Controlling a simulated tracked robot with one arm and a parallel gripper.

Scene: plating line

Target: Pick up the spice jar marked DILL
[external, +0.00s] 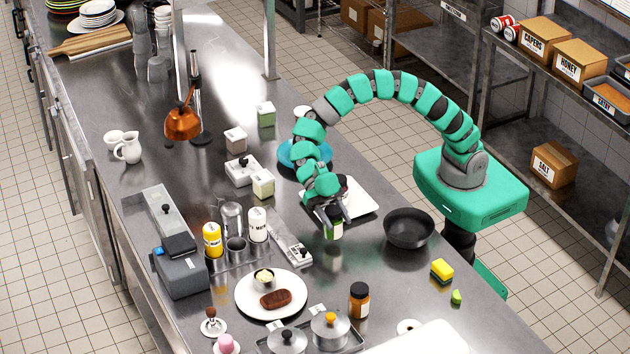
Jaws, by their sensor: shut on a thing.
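My gripper (331,212) points down over the middle of the steel counter. It is shut on a small jar with green contents (334,230), upright between the fingers. The jar's upper part is hidden by the fingers, and its label is too small to read. I cannot tell whether its base touches the counter. Another jar, amber with a dark lid (359,301), stands nearer the front, apart from my gripper; its label is not readable either.
A white rectangular tray (366,205) lies just behind my gripper, with a teal plate (291,154) beyond. A black pan (408,230) stands to the right. A white plate with meat (298,305), pots (329,328) and shakers (257,226) crowd the front left. A yellow sponge (442,269) lies near the right edge.

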